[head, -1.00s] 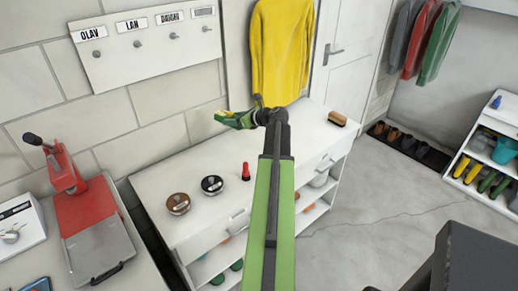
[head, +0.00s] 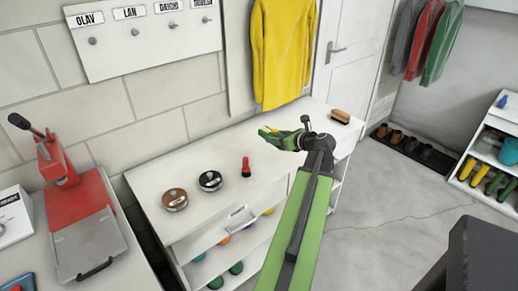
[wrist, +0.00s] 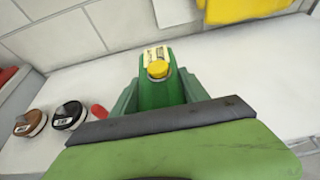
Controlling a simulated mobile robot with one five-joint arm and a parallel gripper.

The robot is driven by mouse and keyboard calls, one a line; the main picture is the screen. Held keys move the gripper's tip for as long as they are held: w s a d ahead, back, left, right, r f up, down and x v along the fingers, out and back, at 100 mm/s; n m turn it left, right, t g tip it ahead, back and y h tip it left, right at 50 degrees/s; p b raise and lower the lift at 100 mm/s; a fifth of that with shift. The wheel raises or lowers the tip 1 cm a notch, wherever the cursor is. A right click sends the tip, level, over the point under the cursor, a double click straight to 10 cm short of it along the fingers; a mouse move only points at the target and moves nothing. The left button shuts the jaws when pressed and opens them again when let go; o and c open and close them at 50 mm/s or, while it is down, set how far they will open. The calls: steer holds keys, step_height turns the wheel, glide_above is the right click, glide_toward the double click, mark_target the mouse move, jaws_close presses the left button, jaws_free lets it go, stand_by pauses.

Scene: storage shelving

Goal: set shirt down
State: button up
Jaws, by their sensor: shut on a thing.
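A yellow shirt (head: 283,50) hangs on the wall beside the door, above the far part of the white counter. Its lower part also shows at the top of the wrist view (wrist: 245,8). My gripper (head: 285,138) is over the counter, apart from the shirt. It is shut on a green bottle-like thing with a yellow cap (wrist: 158,68) and a pale label. The fingers hide part of this thing. Red, grey and green garments (head: 442,45) hang on the far right wall.
On the white counter (head: 215,165) stand a brown tin (head: 174,199), a black tin (head: 210,180), a red-capped item (head: 246,167) and a brush (head: 340,116). A red press (head: 75,205) stands at left. Bare counter lies between tins and wall.

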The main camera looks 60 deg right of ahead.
steer(key=b, duration=0.7)
glide_above(251, 158)
step_height(251, 158, down, 7)
steer(key=shift+w+d, duration=0.1)
steer(key=shift+w, duration=0.05)
step_height(251, 158, down, 4)
steer(key=b, duration=0.4)
steer(key=shift+f, duration=0.15)
steer(key=shift+r+p, duration=0.25)
steer(key=shift+p, duration=0.05)
steer(key=shift+f, duration=0.25)
steer(key=o, duration=1.6)
steer(key=shift+r, duration=0.1)
steer(key=shift+r, duration=0.1)
